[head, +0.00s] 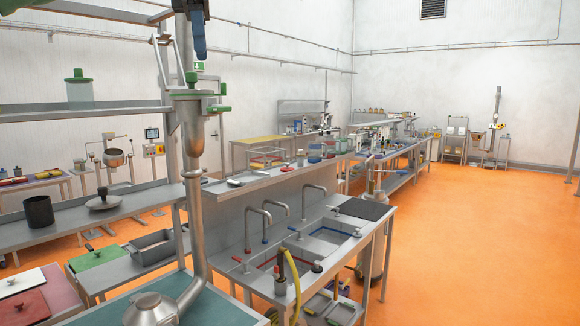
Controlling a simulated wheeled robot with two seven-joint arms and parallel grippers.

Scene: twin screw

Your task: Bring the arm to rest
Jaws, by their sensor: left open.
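My left gripper (198,40) shows at the top edge, left of centre, as a small dark blue and grey part pointing down. It is open, and nothing shows held in it. It is above a steel funnel (195,115) with green clamps and appears apart from it. The top of the gripper and most of the arm are outside the picture. My right gripper is not in view.
A steel pipe (194,230) runs down below the funnel. A shelf (30,108) with a green-lidded jar (79,90) is at left. A sink bench (335,240) with taps stands at centre. The orange floor (480,240) at right is clear.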

